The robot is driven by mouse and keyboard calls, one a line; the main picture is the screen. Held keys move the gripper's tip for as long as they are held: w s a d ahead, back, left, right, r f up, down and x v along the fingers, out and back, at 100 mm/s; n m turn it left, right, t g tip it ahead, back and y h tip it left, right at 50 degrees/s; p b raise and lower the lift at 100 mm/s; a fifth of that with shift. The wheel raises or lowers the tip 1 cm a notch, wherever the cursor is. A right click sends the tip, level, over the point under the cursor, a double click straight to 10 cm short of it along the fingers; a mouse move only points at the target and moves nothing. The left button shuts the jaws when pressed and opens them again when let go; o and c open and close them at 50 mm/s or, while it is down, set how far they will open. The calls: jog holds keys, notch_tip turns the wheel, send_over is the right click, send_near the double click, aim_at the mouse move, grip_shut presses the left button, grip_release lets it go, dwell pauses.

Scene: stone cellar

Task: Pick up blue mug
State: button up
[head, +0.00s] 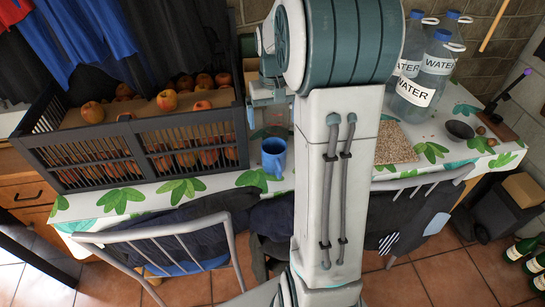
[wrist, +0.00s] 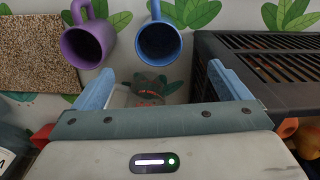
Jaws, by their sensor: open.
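The blue mug (head: 273,157) stands upright on the leaf-patterned tablecloth, right of the fruit crate and beside my arm in the head view. In the wrist view the blue mug (wrist: 158,45) is at the top middle, its dark opening facing the camera and its handle pointing up. My gripper (wrist: 162,72) is open, with its two pale blue fingers wide apart. The mug lies beyond the fingertips, between their lines, and is not held. In the head view my gripper is behind the mug, partly hidden by my arm.
A purple mug (wrist: 85,43) stands just left of the blue one in the wrist view. The dark slatted crate (wrist: 265,40) of fruit is close to the right finger. A speckled board (head: 396,146), water bottles (head: 416,92) and chairs (head: 180,235) are around.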

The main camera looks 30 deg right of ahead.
send_near(274, 152)
jog(key=s, duration=0.1)
jog(key=s+a+f, duration=0.1)
jog(key=shift+s+a+f, duration=0.15)
jog(key=shift+s+a, duration=0.1)
jog(key=shift+s, duration=0.15)
jog(key=shift+s+f, duration=0.2)
jog(key=shift+f, duration=2.45)
jog(key=c, duration=1.2)
